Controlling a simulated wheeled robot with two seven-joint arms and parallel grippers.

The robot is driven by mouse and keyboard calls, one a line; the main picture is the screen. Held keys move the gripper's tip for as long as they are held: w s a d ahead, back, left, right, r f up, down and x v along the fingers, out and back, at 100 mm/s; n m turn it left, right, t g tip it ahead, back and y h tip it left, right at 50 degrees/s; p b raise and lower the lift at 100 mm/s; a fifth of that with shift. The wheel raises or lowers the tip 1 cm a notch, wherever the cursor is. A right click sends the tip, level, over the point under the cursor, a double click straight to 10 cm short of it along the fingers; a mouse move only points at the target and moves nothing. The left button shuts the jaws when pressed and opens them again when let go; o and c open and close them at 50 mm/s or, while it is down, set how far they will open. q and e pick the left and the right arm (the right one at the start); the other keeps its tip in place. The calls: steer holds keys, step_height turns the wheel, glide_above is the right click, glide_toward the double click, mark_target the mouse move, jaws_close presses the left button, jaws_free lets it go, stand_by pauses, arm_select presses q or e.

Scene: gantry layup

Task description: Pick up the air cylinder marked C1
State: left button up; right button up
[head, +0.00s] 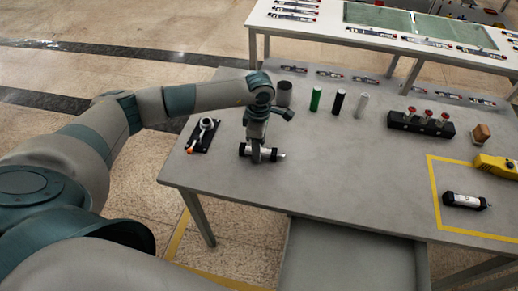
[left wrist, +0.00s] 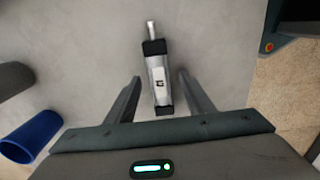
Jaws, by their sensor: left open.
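A silver air cylinder with black end caps and a thin rod (left wrist: 158,72) lies on the grey table. Its white label carries a small dark mark that looks like C1 but is not sharp. In the head view the cylinder (head: 279,155) is partly hidden behind my left gripper (head: 257,158). In the left wrist view my left gripper (left wrist: 159,77) is open, with one finger on each side of the cylinder's lower part and a gap on both sides. A second cylinder (head: 464,200) lies inside the yellow outline at the right. My right gripper is not in view.
A black tray with a tool (head: 203,135) lies left of my gripper. A dark grey cylinder (head: 284,94) and a green one (head: 316,99) stand behind it. A blue cylinder (left wrist: 31,137) shows in the wrist view. The table's middle (head: 350,165) is clear.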

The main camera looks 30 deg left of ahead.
mark_target(269, 151)
arm_select(q)
steer(key=shift+f, duration=0.15)
stand_by(0.3)
jaws_close()
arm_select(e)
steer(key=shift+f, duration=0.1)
